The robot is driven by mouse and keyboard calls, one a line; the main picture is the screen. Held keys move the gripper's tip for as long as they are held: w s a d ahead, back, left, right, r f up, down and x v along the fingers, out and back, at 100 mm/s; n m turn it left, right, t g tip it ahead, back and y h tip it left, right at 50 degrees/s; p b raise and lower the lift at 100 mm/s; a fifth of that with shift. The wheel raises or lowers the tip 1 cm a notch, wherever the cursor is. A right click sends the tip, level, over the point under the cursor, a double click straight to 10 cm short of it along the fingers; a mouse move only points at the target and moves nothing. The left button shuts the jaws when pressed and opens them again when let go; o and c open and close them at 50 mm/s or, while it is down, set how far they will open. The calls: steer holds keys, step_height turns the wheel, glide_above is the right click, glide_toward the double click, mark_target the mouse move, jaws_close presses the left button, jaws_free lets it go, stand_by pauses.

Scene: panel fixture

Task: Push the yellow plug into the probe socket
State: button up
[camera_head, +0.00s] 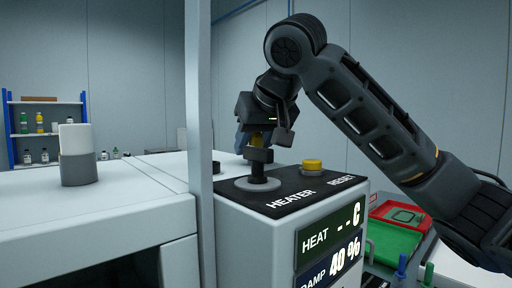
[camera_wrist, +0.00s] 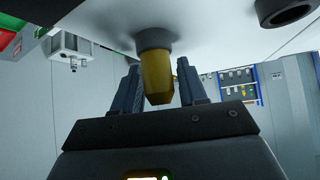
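The yellow plug (camera_wrist: 157,78) sits between the two finger pads of my gripper (camera_wrist: 160,72) in the wrist view. Its tapered end points toward the palm and a grey collar (camera_wrist: 156,39) is at its other end. The fingers lie close on both sides; whether both touch it is unclear. In the head view my gripper (camera_head: 260,138) points down over the panel, with a bit of yellow showing inside it. Directly below is a round grey disc (camera_head: 257,184) with a short dark post, perhaps the probe socket. How far the plug is in is hidden.
A yellow reset button (camera_head: 313,164) stands just right of the disc on the dark panel top. A grey upright post (camera_head: 199,130) stands to the left. A white-and-grey cylinder (camera_head: 77,155) stands on the white bench. Red and green trays (camera_head: 392,235) lie lower right.

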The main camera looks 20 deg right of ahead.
steer(key=c, duration=0.7)
steer(key=shift+c, duration=0.2)
steer(key=shift+r, duration=0.1)
steer(key=shift+r, duration=0.45)
steer(key=r, duration=0.3)
steer(key=shift+s+d+r, duration=0.3)
steer(key=shift+s+d, duration=0.05)
steer(key=s+d+r, duration=0.6)
steer(key=s+d, duration=0.1)
steer(key=s, duration=0.1)
steer(key=shift+r+b, duration=0.2)
steer(key=shift+b, duration=0.2)
steer(key=shift+d, duration=0.1)
